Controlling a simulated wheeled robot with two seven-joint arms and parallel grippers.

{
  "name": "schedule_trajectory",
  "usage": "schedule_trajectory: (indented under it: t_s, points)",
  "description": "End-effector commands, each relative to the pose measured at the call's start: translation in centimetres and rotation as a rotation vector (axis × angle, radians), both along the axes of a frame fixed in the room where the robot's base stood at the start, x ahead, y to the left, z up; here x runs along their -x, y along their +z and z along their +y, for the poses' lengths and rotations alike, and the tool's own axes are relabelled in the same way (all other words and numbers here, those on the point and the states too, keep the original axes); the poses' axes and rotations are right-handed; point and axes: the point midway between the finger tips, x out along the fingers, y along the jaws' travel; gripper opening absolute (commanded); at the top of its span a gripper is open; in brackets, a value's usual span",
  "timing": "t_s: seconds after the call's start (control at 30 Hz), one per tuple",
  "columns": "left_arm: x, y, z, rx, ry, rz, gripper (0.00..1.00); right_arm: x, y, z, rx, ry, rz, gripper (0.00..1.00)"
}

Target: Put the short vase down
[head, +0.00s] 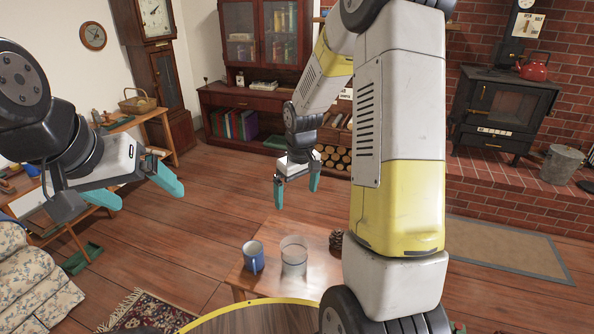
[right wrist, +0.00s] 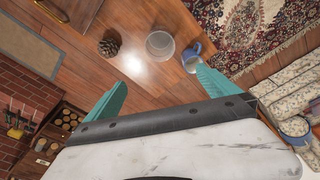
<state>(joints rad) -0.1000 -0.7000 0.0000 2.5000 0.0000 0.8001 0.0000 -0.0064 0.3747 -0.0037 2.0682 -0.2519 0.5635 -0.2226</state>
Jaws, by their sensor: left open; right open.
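A short clear glass vessel, which looks like the short vase (head: 293,258), stands upright on the small wooden table (head: 262,281), between a blue mug and a pine cone. In the right wrist view the vase (right wrist: 159,45) lies beyond the fingertips, roughly centred between them, touched by neither. My right gripper (head: 296,193) is open and empty, above and behind the vase in the head view; its teal fingers also show in the wrist view (right wrist: 160,80). My left gripper (head: 150,194) is open and empty at the left, over the floor away from the table.
The blue mug (head: 253,257) stands close left of the vase, and the pine cone (head: 336,241) sits to its right, partly hidden by my right arm. A floral sofa (head: 30,275) is at the lower left. A black stove (head: 505,105) stands at the back right. Open floor lies behind the table.

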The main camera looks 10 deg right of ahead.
Motion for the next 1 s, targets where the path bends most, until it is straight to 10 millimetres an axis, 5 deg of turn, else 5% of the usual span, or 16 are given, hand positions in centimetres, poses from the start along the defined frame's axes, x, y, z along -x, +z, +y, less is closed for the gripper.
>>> schedule_trajectory:
  t_s: [0.03, 0.1, 0.4, 0.7, 1.0]
  points:
    - [0.0, 0.0, 0.0, 0.0, 0.0, 0.0, 0.9, 1.1, 3.2, 0.0, -0.013, -0.03, -0.038, 1.0]
    - [0.0, 0.0, 0.0, 0.0, 0.0, 0.0, 0.9, 2.8, 6.6, 0.1, -0.032, -0.071, -0.076, 1.0]
    - [0.0, 0.0, 0.0, 0.0, 0.0, 0.0, 0.9, 12.6, 17.2, 1.0, -0.153, -0.227, -0.233, 1.0]
    - [0.0, 0.0, 0.0, 0.0, 0.0, 0.0, 0.9, 20.7, 20.8, 2.1, -0.273, -0.319, -0.336, 1.0]
    - [0.0, 0.0, 0.0, 0.0, 0.0, 0.0, 0.9, 22.1, 21.0, 2.3, -0.296, -0.334, -0.349, 1.0]
